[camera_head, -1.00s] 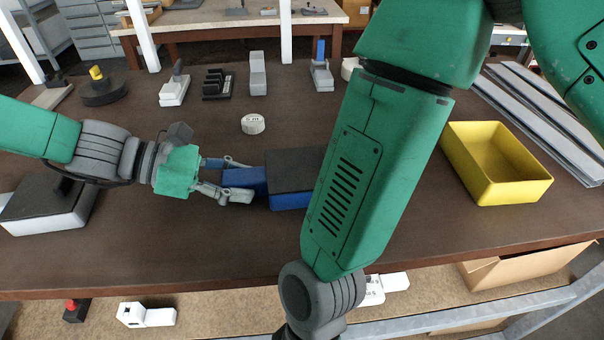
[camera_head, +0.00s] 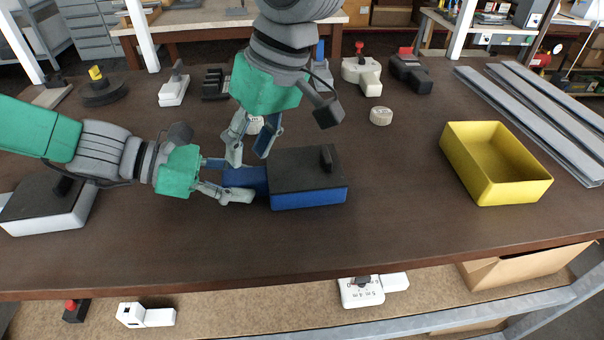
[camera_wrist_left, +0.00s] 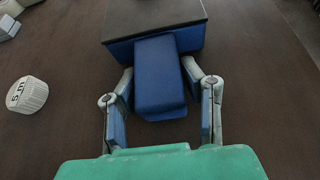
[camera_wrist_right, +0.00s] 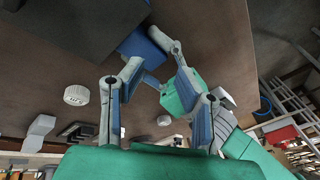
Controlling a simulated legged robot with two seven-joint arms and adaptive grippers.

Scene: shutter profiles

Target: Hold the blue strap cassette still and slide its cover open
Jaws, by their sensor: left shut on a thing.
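The blue strap cassette (camera_head: 308,197) lies on the dark table, with a flat black cover (camera_head: 295,170) on top and an upright black knob (camera_head: 326,157) near the cover's right end. A narrower blue block sticks out at its left end. My left gripper (camera_head: 246,181) is shut on that block from the left, and the left wrist view shows a finger (camera_wrist_left: 160,82) on each side. My right gripper (camera_head: 249,158) points down just behind the block, left of the cover. Its fingers are apart with nothing visible between them; the cover looks closed.
A white cassette with a black cover (camera_head: 45,208) lies at the left, beneath my left arm. A yellow bin (camera_head: 520,187) and long metal profiles (camera_head: 535,110) are at the right. A white roll (camera_head: 381,116) stands behind the cassette. The table's front is clear.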

